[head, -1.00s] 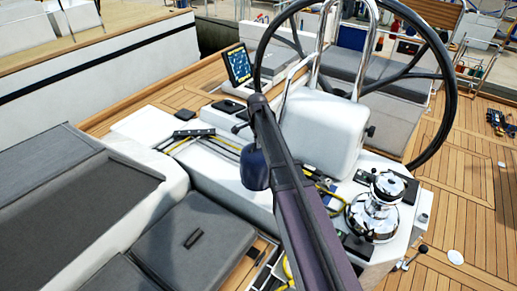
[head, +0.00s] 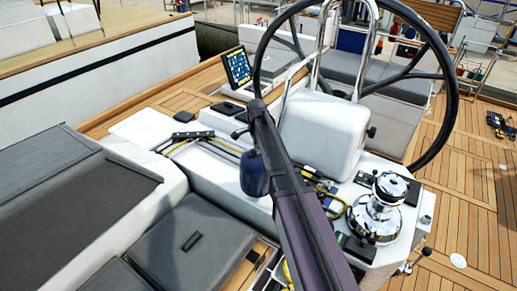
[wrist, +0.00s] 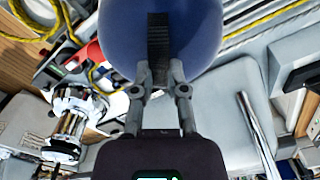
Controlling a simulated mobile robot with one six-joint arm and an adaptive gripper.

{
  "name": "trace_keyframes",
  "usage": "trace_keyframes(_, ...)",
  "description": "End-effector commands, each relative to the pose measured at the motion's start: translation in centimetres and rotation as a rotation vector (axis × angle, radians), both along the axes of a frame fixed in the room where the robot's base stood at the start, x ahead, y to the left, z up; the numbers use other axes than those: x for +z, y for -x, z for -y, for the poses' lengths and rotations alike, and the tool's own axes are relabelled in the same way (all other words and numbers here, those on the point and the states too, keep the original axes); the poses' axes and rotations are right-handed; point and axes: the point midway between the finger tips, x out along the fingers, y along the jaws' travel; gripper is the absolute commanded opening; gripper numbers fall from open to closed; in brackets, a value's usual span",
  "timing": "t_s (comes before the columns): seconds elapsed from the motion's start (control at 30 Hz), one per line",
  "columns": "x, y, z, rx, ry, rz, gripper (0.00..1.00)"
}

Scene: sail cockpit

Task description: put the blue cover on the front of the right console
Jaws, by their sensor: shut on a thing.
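The blue cover (wrist: 160,30), smooth and rounded, fills the top middle of the wrist view. My gripper (wrist: 159,76) is shut on it. In the head view the blue cover (head: 256,173) hangs beside my arm, above the white console, and my arm hides part of it. The gripper's fingers are hidden in the head view. The console on the right (head: 408,238) carries a bare chrome winch (head: 378,208), to the right of the cover. The winch (wrist: 72,125) also shows at the left of the wrist view.
A large black steering wheel (head: 447,98) and a white pod (head: 323,130) stand behind my arm. A tilted screen (head: 237,67) is at the back left. Yellow rope lies around the console. Grey cushions (head: 190,243) are at the front left. Teak deck on the right is mostly clear.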

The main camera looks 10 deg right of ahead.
Motion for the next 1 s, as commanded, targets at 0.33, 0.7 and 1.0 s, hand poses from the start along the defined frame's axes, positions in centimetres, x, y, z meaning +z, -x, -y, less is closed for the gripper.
trace_keyframes(0.33, -2.0, 0.0, -0.1, 0.001, 0.0, 0.0, 0.0)
trace_keyframes(0.7, -2.0, 0.0, -0.1, 0.001, 0.0, 0.0, 0.0)
trace_keyframes(1.0, -2.0, 0.0, -0.1, 0.002, 0.0, 0.0, 0.0)
